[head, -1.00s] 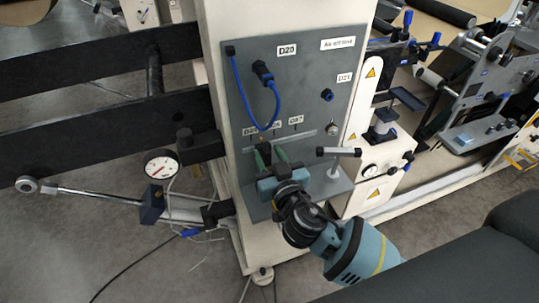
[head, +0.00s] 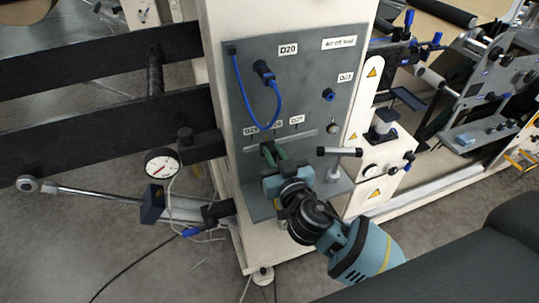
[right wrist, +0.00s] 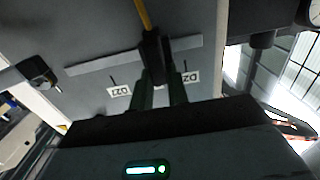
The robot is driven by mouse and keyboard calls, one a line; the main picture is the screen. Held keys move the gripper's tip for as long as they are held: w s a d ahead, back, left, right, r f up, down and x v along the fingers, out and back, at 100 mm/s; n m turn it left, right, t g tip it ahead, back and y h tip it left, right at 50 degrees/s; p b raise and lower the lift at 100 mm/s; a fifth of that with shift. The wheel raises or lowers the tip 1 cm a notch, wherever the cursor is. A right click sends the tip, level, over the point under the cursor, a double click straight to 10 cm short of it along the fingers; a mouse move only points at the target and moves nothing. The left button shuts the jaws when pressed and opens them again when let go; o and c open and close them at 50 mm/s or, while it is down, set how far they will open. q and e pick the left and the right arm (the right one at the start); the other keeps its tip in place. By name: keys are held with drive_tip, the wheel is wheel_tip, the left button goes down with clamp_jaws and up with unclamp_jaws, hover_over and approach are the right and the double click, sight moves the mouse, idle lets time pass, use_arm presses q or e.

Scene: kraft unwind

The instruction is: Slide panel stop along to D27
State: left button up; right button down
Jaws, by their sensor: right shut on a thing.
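The panel stop is a small dark block (right wrist: 152,48) with a yellow stem, seen on the slotted rail (right wrist: 90,66) in the right wrist view. My right gripper (right wrist: 158,82) is shut on it, with one green finger on each side. In the head view this gripper (head: 274,152) reaches the grey panel (head: 300,75) from below right and mostly hides the stop. The D27 label (head: 297,120) is to the right of the fingers; it also shows upside down in the wrist view (right wrist: 119,90), left of the stop. My left gripper is not in view.
A blue cable loop (head: 275,100) hangs above the rail. A handle with a black grip (head: 338,151) stands close to the right of my gripper. A dial gauge (head: 161,165) is at the left. A black knob (right wrist: 36,72) sits past the rail's left end.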

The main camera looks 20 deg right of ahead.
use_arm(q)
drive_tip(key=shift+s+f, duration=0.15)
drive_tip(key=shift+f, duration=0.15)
use_arm(e)
drive_tip(key=d, duration=0.8)
drive_tip(key=shift+d, duration=0.25)
drive_tip(key=shift+w, duration=0.1)
drive_tip(key=c, duration=1.4)
unclamp_jaws()
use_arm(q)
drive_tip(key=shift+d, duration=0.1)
use_arm(e)
drive_tip(key=shift+o, duration=0.2)
